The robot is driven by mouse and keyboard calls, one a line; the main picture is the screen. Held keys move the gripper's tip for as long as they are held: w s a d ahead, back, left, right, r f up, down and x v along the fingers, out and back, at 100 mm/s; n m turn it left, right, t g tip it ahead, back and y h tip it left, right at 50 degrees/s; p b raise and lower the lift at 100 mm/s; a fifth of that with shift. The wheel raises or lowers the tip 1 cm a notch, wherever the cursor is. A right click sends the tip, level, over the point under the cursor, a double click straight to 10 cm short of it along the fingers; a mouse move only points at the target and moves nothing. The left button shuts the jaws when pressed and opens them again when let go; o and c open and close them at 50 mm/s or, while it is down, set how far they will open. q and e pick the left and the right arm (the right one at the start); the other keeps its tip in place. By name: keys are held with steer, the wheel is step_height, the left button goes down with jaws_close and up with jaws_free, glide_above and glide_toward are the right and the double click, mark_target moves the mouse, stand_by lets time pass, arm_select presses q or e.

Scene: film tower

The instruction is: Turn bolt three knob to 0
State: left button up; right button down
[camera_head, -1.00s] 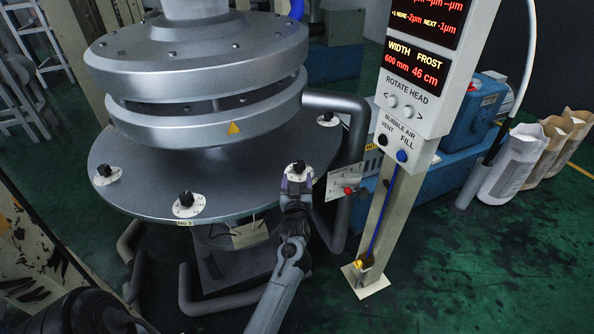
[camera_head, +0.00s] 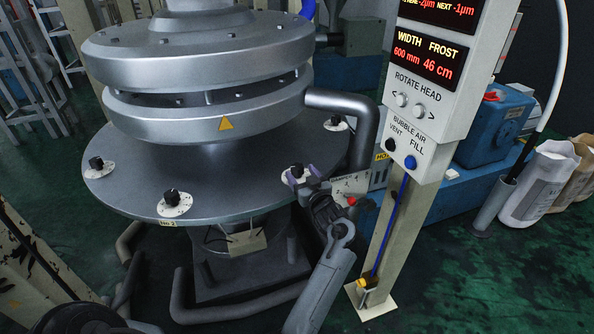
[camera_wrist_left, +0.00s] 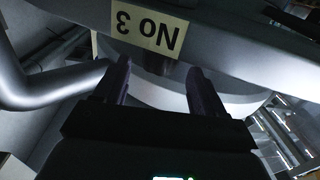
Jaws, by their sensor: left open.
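The bolt three knob (camera_head: 296,170) is a small black knob on a white round dial at the front right rim of the grey disc. In the left wrist view the yellow label (camera_wrist_left: 149,27) reads "NO 3" upside down, and the dark knob (camera_wrist_left: 156,65) shows below it. My left gripper (camera_head: 302,178) is at this knob, its purple fingers open. In the left wrist view the fingers (camera_wrist_left: 161,90) stand to either side of the knob, with gaps; contact cannot be told. The dial's marks are not readable. My right gripper is not in view.
Other black knobs on white dials sit at the rim: the NO 2 knob (camera_head: 172,197), one at the left (camera_head: 97,164) and one at the back right. A control post (camera_head: 425,110) and a small panel with a red knob (camera_head: 351,201) stand right of my gripper.

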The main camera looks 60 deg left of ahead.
mark_target(295, 171)
arm_select(q)
steer(key=shift+w+a+b, duration=0.2)
steer(key=shift+a, duration=0.8)
steer(key=shift+w+a+b, duration=0.15)
steer(key=shift+a, duration=0.85)
steer(key=c, duration=0.9)
steer(key=shift+r+t+p, duration=0.15)
steer(key=shift+t+p, duration=0.15)
steer(key=shift+p, duration=0.3)
steer(key=shift+c, duration=0.2)
steer(key=m+t+h+p, duration=0.1)
steer(key=m+t+p, duration=0.1)
steer(key=t+p, duration=0.1)
steer(key=m+t+h+p, duration=0.2)
steer(key=m+t+p, duration=0.1)
steer(key=t+p, duration=0.1)
steer(key=shift+s+r+p, duration=0.1)
steer(key=shift+p, duration=0.2)
steer(key=m+t+h+p, duration=0.1)
steer(key=m+t+h, duration=0.1)
steer(key=shift+t+p, duration=0.3)
steer(key=shift+p, duration=0.05)
steer(key=shift+f+m+t+h+p, duration=0.2)
steer(key=shift+m+t+h+p, duration=0.25)
steer(key=shift+m+t+h, duration=0.4)
steer(key=shift+h, duration=0.25)
